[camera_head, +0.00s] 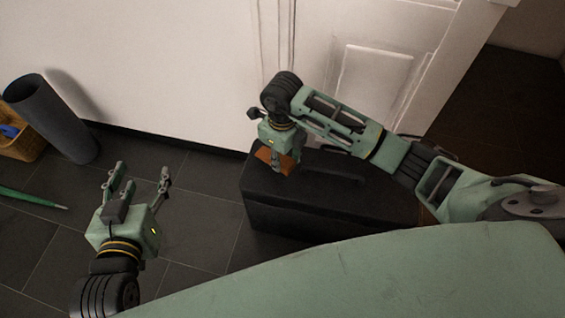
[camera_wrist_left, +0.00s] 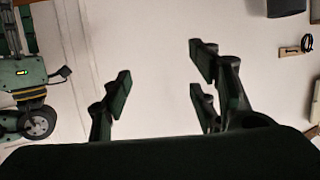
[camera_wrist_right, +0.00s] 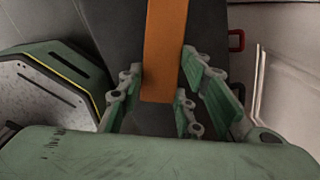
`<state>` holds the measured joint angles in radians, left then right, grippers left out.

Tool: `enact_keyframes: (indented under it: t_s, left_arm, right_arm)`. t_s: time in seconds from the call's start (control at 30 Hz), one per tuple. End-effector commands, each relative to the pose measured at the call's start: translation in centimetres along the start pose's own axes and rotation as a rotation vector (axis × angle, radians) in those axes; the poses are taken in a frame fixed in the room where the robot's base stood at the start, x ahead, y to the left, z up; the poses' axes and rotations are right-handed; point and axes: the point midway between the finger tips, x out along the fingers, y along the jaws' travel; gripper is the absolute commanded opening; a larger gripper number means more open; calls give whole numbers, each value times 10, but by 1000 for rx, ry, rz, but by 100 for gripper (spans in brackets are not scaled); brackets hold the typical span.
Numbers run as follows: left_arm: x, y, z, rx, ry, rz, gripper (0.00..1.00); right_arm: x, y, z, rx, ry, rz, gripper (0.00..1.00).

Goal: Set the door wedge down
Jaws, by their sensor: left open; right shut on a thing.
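The door wedge (camera_head: 288,164) is an orange-brown piece at my right gripper (camera_head: 278,160), low over the left end of the black case's top. In the right wrist view, the long orange wedge (camera_wrist_right: 164,50) lies between the fingers of my right gripper (camera_wrist_right: 182,98), which is shut on it. I cannot tell whether the wedge touches the case. My left gripper (camera_head: 139,178) is open and empty, above the floor left of the case. The left wrist view shows its spread fingers (camera_wrist_left: 160,95) with nothing between them.
The black case (camera_head: 330,195) stands on the dark tiled floor (camera_head: 200,215) before a white door (camera_head: 372,75).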

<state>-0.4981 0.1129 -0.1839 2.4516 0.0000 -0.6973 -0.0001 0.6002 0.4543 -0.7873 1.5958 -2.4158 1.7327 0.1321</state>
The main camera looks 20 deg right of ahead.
Motion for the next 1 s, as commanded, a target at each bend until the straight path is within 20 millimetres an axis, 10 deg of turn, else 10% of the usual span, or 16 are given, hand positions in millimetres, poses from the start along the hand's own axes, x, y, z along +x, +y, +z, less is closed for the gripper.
enact_keyframes:
  t_s: [0.3, 0.8, 0.83, 1.0]
  left_arm:
    - [1, 6, -46, -2, 226, 14, 54]
    - [0, 7, -54, -3, 264, 16, 54]
    - [0, 7, -54, -3, 265, 16, 54]
    - [0, 8, -54, -3, 264, 16, 54]
  right_arm:
    - [28, 0, 0, 0, 0, 0, 5]
    - [30, 0, 0, -1, 0, 0, 5]
    - [30, 0, 0, -1, 0, 0, 35]
    - [30, 0, -1, -1, 0, 0, 50]
